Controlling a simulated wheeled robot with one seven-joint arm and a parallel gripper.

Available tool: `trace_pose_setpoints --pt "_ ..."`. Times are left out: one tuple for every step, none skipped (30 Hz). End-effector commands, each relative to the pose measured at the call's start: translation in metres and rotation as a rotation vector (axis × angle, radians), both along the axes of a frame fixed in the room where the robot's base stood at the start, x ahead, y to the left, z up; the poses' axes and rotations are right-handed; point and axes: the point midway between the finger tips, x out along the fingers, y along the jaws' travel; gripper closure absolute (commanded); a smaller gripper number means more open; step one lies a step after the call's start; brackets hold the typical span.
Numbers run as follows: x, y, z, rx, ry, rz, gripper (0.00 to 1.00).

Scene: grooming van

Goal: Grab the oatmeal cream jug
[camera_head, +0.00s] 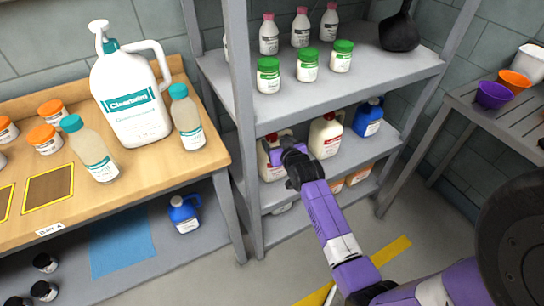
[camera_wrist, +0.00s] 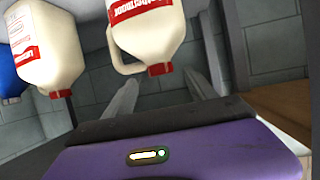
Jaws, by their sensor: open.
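Two cream jugs with red caps and red-and-white labels stand on the middle shelf of the grey rack. The left cream jug (camera_head: 270,164) is partly hidden behind my gripper (camera_head: 284,150). The right cream jug (camera_head: 325,137) is clear of it. The wrist view is upside down. There, the nearer cream jug (camera_wrist: 147,28) shows its handle and red cap beyond my open, empty gripper (camera_wrist: 168,85), with the cap between the fingers. The other cream jug (camera_wrist: 45,45) is to its left. The lettering does not tell me which is oatmeal.
A blue jug (camera_head: 367,117) stands right of the cream jugs. The upper shelf (camera_head: 385,75) with green-lidded jars is close above. A rack post (camera_head: 240,120) stands left of my gripper. A wooden table (camera_head: 190,165) with bottles is farther left.

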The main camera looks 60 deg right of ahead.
Motion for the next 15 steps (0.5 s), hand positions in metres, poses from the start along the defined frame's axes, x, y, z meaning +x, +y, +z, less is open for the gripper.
trace_pose_setpoints --pt "0.007 -0.006 -0.002 -0.001 -0.002 0.0 0.34" --pt "0.01 -0.009 -0.003 -0.001 -0.002 0.0 0.34" --pt "0.013 -0.012 -0.005 -0.001 -0.001 -0.001 0.34" --pt "0.016 -0.015 -0.007 -0.001 -0.001 0.0 0.34" --pt "0.019 -0.017 -0.009 0.0 -0.001 0.0 0.34" --pt "0.021 -0.019 -0.01 0.0 -0.001 0.0 0.34" --pt "0.023 -0.02 -0.011 -0.001 -0.002 0.0 0.34" --pt "0.025 -0.021 -0.012 -0.001 -0.002 0.0 0.34" --pt "0.026 -0.022 -0.012 -0.001 -0.002 0.001 0.34" --pt "0.027 -0.022 -0.013 0.0 -0.001 0.001 0.34" --pt "0.027 -0.022 -0.013 0.0 -0.001 0.001 0.34" --pt "0.027 -0.022 -0.013 0.0 -0.001 0.001 0.34" --pt "0.027 -0.022 -0.013 0.0 -0.001 0.001 0.34" --pt "0.027 -0.022 -0.013 0.0 -0.001 0.001 0.34" --pt "0.027 -0.022 -0.013 0.0 -0.001 0.001 0.34"
